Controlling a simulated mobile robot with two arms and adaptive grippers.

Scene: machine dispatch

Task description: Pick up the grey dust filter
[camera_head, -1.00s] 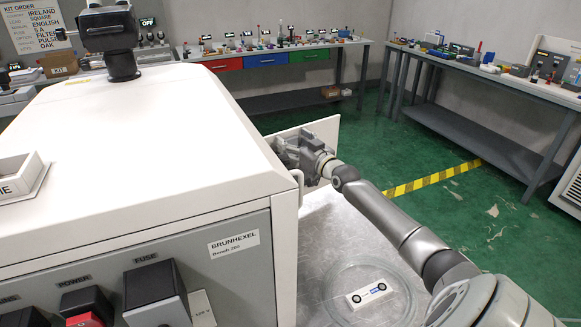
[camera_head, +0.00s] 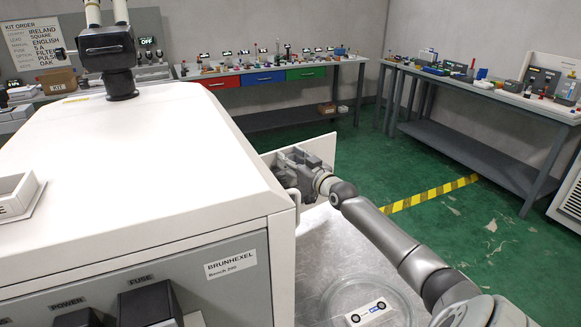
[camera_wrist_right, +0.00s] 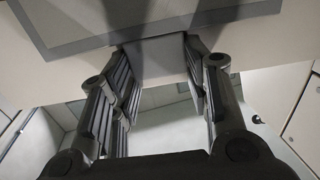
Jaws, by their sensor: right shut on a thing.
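My right gripper (camera_head: 284,168) is at the side of the large white machine (camera_head: 150,150), in front of a white open panel (camera_head: 312,152). In the right wrist view, its two fingers (camera_wrist_right: 158,95) stand on either side of a plain grey block (camera_wrist_right: 155,62) and are shut on it. This block appears to be the grey dust filter; its far end meets a pale surface with a grey frame (camera_wrist_right: 150,25). In the head view the fingertips and the filter are hidden by the machine's edge. My left gripper is not in view.
A metal surface with a round glass-like dish (camera_head: 340,295) and a small white part (camera_head: 368,311) lies below my right arm. A bench with coloured drawers (camera_head: 265,78) stands at the back, a grey bench (camera_head: 470,145) at the right.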

